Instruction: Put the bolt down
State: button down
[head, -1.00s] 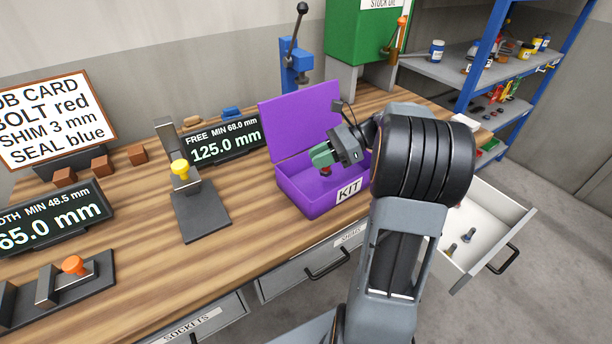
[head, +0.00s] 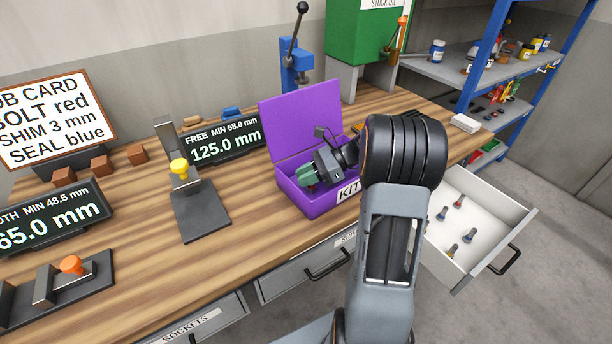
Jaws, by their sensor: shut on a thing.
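My gripper (head: 307,178) reaches down into the open purple KIT box (head: 302,205) on the workbench. Its green fingers are inside the box, below the rim. In the head view the bolt in its grip is hidden by the fingers and the box wall. The box lid stands open at the back. The job card (head: 50,115) on the left reads BOLT red, SHIM 3 mm, SEAL blue.
An open drawer (head: 488,232) at the right holds several bolts with coloured ends. Two gauges with displays stand on the bench (head: 140,235) to the left. A green cabinet (head: 362,40) and a blue press (head: 297,65) stand behind the box.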

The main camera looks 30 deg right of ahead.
jog(key=c, duration=1)
grip_release()
jog(key=shift+f, duration=0.1)
jog(key=shift+c, duration=0.2)
jog(key=shift+d+r, duration=0.2)
jog(key=v, duration=1.1)
jog(key=shift+d, duration=0.3)
jog(key=shift+s+r, duration=0.1)
jog(key=shift+r, duration=0.05)
